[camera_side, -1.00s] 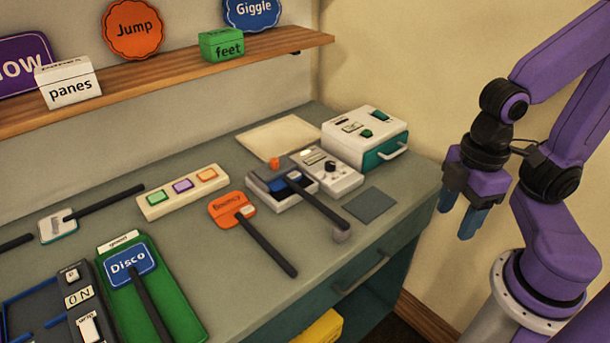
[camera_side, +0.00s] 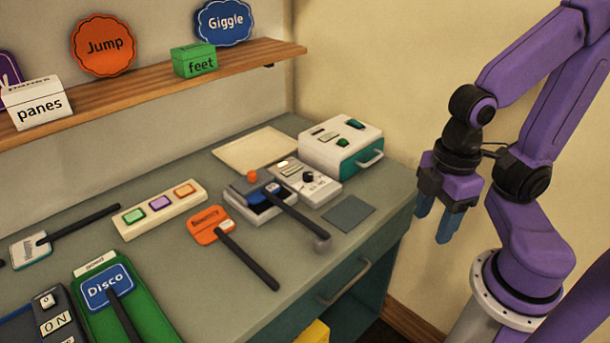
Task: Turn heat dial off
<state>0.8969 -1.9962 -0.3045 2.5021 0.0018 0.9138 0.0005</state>
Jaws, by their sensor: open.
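A small pale box (camera_side: 318,191) near the right end of the bench carries a round black dial (camera_side: 307,177). Its printing is too small to read, so I cannot tell whether it is the heat dial or where it is set. My gripper (camera_side: 434,226) hangs to the right of the bench with its blue fingers pointing down. It is open and empty, well apart from the dial.
A white and teal box (camera_side: 341,147) with a handle stands behind the dial box. A lever with a grey-tipped dark handle (camera_side: 302,221) lies in front of it. A dark square pad (camera_side: 348,213) lies flat nearby. A shelf (camera_side: 150,90) with signs runs above.

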